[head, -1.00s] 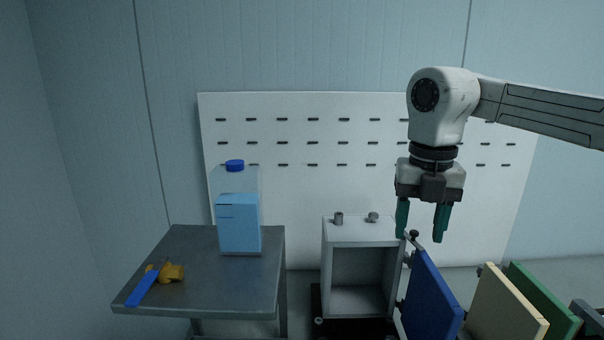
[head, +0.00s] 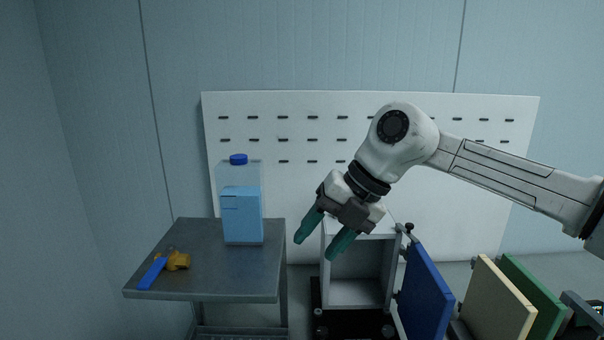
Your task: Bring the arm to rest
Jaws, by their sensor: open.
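My gripper (head: 320,246) hangs tilted down and to the left in the head view. Its two green fingers are apart, with nothing between them. It appears in front of the open grey box (head: 359,301) and hides part of its top and upper left edge. My arm reaches in from the right side of the picture.
A metal table (head: 210,283) at the left bears a blue-capped bottle (head: 242,205) and a blue and orange tool (head: 164,268). A blue panel (head: 427,292), a cream panel (head: 497,299) and a green panel (head: 533,295) stand at the right. A slotted white board (head: 480,220) is behind.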

